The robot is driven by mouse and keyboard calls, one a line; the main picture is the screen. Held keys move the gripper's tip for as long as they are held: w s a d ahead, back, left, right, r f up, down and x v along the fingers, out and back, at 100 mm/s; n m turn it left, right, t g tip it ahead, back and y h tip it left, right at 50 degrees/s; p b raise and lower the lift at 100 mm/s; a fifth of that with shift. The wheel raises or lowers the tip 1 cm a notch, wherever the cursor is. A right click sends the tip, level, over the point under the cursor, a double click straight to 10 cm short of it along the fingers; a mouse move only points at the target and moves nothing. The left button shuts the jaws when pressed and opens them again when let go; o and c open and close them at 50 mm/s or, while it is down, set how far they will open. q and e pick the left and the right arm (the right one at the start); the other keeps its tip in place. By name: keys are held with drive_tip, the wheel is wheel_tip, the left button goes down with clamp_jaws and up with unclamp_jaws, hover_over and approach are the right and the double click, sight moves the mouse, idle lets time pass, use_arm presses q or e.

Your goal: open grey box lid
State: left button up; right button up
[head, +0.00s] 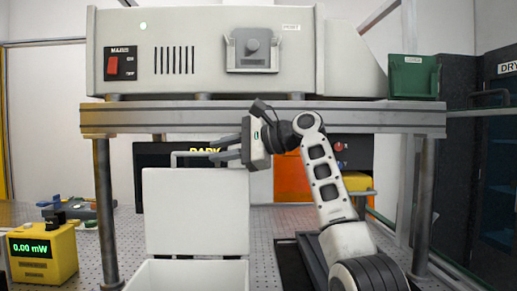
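The grey box (190,275) stands at the bottom centre-left, its front cut off by the lower edge of the view. Its lid (196,212) stands upright at the back of the box, raised open. A handle bar (180,154) shows along the lid's top edge. My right gripper (220,149) is just above the lid's top right part, with its fingers pointing left. The fingers look apart, with a gap between them, close to the right end of the handle. Whether they touch the handle I cannot tell. My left gripper is not in view.
A bench shelf (260,117) on posts spans above, carrying a large instrument (205,55) and a green bin (413,76). A yellow power meter (42,254) stands at left. A dark sign (152,180) and an orange panel (291,178) are behind. Dark cabinets stand at right.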

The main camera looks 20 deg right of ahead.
drive_tip(key=b+v, duration=0.1)
drive_tip(key=v, duration=0.9)
drive_tip(key=shift+s+d+b, duration=0.25)
drive_tip(key=shift+s+b, duration=0.05)
drive_tip(key=shift+b, duration=0.1)
